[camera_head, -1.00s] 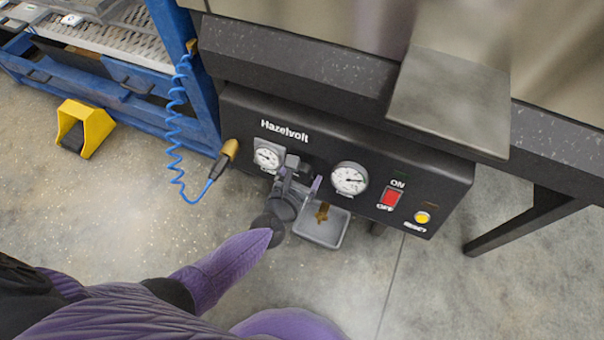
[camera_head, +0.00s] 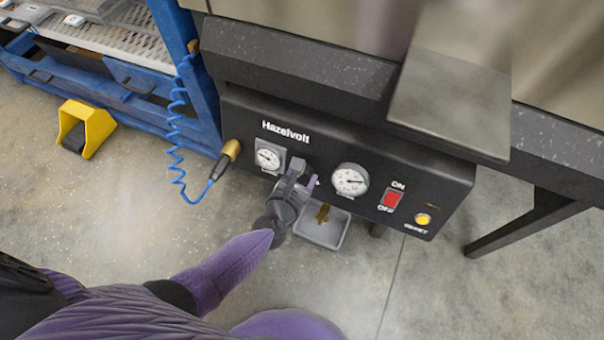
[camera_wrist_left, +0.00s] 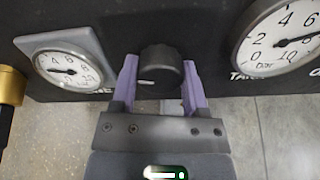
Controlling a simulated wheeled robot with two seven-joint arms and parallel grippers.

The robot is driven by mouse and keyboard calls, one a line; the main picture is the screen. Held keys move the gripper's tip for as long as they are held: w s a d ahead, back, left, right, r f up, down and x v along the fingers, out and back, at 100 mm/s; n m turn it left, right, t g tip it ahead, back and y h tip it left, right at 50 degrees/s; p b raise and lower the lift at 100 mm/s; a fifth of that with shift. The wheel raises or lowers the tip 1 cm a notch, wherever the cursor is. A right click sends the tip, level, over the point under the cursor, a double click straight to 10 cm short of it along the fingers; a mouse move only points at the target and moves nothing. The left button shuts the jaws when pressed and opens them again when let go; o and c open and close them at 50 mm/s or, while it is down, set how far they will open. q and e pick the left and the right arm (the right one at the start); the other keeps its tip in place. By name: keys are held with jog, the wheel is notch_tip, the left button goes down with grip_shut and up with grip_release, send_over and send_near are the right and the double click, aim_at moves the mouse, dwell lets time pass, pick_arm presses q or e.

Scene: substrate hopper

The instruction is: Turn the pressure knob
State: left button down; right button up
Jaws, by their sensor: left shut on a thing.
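The pressure knob (camera_wrist_left: 161,70) is a dark round knob on the front of the black Hazelvolt panel (camera_head: 335,150), between the two gauges. In the left wrist view it sits between the purple fingers of my left gripper (camera_wrist_left: 161,82), which is shut on it. The knob has a small light mark on its face. In the head view my left gripper (camera_head: 306,180) reaches the panel from below and mostly hides the knob. The left gauge (camera_head: 269,157) and the larger right gauge (camera_head: 350,180) flank it. My right gripper is not in view.
A brass fitting (camera_head: 231,149) with a coiled blue hose (camera_head: 175,125) is at the panel's left end. A red switch (camera_head: 391,200) and a yellow button (camera_head: 423,218) are on the right. A small grey tray (camera_head: 325,236) lies below the panel, close to my gripper.

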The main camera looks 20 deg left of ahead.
pick_arm(q)
jog(key=m, duration=0.5)
jog(key=shift+m, duration=0.4)
jog(key=m, duration=0.5)
jog(key=shift+y, duration=0.3)
jog(key=m, duration=0.4)
jog(key=shift+m+t, duration=0.4)
jog(key=m, duration=0.3)
jog(key=shift+f, duration=0.1)
jog(key=shift+m, duration=0.7)
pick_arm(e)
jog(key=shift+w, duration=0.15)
pick_arm(q)
jog(key=shift+c, duration=0.5)
grip_release()
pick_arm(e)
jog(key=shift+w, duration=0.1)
